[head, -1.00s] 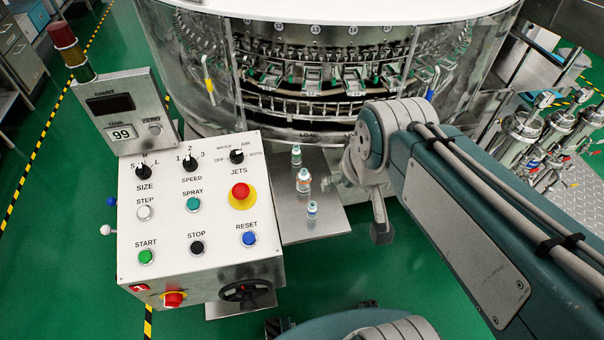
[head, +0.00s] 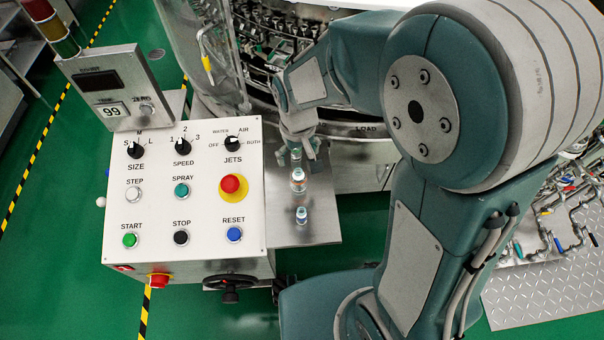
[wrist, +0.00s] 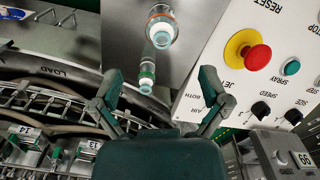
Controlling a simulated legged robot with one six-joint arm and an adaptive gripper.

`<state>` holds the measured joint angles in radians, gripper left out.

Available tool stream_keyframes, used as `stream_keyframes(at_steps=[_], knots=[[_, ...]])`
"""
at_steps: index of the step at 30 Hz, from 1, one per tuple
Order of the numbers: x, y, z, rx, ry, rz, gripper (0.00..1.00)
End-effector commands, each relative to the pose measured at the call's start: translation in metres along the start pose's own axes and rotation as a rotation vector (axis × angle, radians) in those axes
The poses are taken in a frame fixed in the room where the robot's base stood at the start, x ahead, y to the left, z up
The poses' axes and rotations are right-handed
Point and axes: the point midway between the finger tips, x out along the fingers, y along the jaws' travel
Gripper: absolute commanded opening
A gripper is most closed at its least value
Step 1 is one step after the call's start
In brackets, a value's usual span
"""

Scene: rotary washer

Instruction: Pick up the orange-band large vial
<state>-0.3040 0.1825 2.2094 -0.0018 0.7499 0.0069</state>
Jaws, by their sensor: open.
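In the wrist view, the orange-band vial (wrist: 162,27) shows at the top centre, beyond the fingertips. My gripper (head: 300,146) is over the back end of the row, at the green-banded vial (head: 296,157). In the wrist view my gripper (wrist: 161,74) is open and empty, with the green-banded vial (wrist: 147,76) appearing between its fingers. Height above the vials is hard to tell.
A smaller blue-banded vial (head: 301,216) stands at the front of the row. The control panel (head: 205,190) with its red stop button is close on the left. The washer's curved wall and loading edge (head: 350,130) lie behind. The shelf's front right is clear.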

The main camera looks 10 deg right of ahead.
Motion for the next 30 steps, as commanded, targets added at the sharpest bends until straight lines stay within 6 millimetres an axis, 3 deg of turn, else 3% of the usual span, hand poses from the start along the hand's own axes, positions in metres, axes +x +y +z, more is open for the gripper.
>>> stream_keyframes(at_steps=[3,11,18,27,28,30], knots=[[0.021,-0.001,0.001,-0.001,-0.006,0.0,0.96],[0.044,0.002,0.002,-0.001,-0.003,-0.002,0.96],[0.08,0.003,0.003,-0.001,-0.003,-0.001,0.96],[0.086,0.003,0.003,0.0,0.001,-0.001,0.96],[0.086,0.003,0.003,0.0,0.001,-0.001,0.91],[0.086,0.003,0.003,0.0,0.001,-0.002,0.6]])
